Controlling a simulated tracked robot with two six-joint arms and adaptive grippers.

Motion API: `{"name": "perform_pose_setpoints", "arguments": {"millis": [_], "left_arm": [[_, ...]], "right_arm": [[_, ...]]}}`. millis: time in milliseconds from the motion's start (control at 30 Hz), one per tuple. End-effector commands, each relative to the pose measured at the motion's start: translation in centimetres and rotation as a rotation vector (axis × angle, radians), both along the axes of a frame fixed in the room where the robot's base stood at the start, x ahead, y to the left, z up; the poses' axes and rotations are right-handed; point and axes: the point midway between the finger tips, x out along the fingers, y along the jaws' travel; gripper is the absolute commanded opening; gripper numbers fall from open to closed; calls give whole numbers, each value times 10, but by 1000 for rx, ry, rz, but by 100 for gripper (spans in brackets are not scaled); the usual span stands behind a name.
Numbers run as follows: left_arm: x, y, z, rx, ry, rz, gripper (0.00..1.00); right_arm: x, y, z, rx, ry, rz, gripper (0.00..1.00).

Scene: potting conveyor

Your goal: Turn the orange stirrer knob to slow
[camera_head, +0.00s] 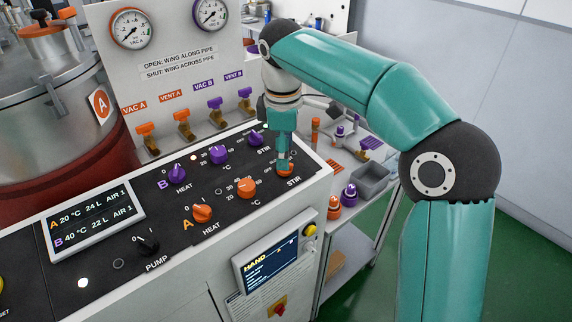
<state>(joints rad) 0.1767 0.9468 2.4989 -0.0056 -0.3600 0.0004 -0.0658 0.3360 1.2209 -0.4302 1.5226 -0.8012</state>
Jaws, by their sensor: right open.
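The orange stirrer knob (287,172) sits at the right end of the front row on the black control panel, above a STIR label. My right gripper (284,160) points down from above, right over this knob. Its jaws are open and cover much of the knob, so I cannot tell where the pointer stands or whether the fingers touch it. The purple stirrer knob (255,139) stands behind it, beside the other STIR label. My left gripper is not in view.
Purple knobs (218,155) and orange knobs (246,188) stand left of the gripper. A black pump knob (148,245) and a display (95,219) are further left. Valves (183,127) line the back panel. A side table with a grey bin (370,178) is at the right.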

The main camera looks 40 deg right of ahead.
Motion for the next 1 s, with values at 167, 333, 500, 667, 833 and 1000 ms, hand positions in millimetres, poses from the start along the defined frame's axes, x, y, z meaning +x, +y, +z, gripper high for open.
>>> {"name": "perform_pose_setpoints", "arguments": {"millis": [167, 333, 500, 667, 833, 1000], "left_arm": [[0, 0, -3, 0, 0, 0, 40], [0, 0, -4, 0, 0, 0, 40], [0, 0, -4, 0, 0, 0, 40], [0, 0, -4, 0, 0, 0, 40], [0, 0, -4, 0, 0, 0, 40], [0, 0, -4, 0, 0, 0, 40]], "right_arm": [[2, -2, -26, -1, 2, 0, 61], [3, -3, -36, 0, 0, -1, 61], [3, -3, -38, -1, -1, 0, 61], [3, -3, -38, 0, 0, 0, 56], [3, -3, -38, 0, 0, 0, 28], [3, -3, -38, 0, 0, 0, 1]]}}
